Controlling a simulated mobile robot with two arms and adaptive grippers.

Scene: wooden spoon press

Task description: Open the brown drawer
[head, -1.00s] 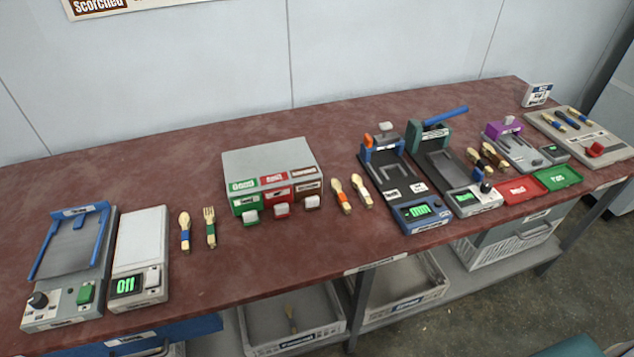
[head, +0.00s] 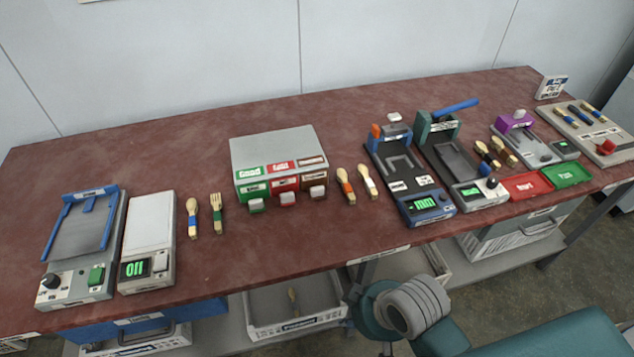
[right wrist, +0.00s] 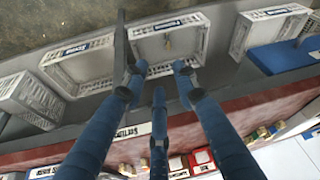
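The brown drawer (head: 313,182) is the rightmost of three small drawers in a grey cabinet (head: 278,148) on the table. It has a light grey handle (head: 317,191) and appears shut. The green drawer (head: 254,189) and red drawer (head: 285,184) sit to its left. My right gripper (head: 370,312) is low in front of the table edge, right of and nearer than the cabinet, touching nothing I can see. In the right wrist view its blue fingers (right wrist: 160,80) are spread open and empty. My left gripper is out of view.
The table edge (head: 300,275) lies between my right gripper and the cabinet. A wooden fork (head: 216,213) and spoons (head: 345,187) flank the cabinet. A blue press device (head: 425,207) stands to the right. White crates (head: 293,310) sit on the shelf below.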

